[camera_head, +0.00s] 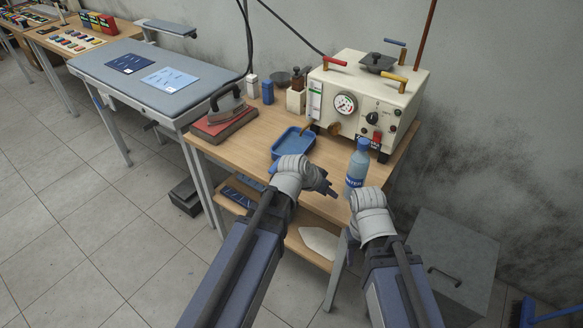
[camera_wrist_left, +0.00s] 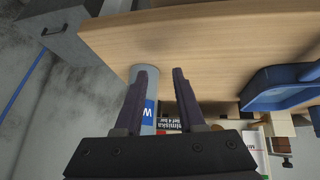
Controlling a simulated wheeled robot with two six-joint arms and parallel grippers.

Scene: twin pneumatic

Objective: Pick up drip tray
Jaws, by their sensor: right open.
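The blue drip tray (camera_head: 291,148) sits on the wooden table in front of the cream machine. It also shows at the right of the left wrist view (camera_wrist_left: 262,92). My left gripper (camera_head: 328,187) is just in front of the tray and to its right, with its fingers pointing right. In the left wrist view my left gripper (camera_wrist_left: 161,73) is open and empty, with the tray off to one side. My right gripper (camera_head: 352,243) is open near the table's front right corner, apart from the tray; its fingers are partly hidden by its wrist.
A blue-capped water bottle (camera_head: 357,168) stands right of the tray, close to both grippers. The cream machine (camera_head: 367,98) with a gauge is behind. An iron on a red-brown block (camera_head: 221,122) is at the left. A grey cabinet (camera_head: 447,265) stands at the right.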

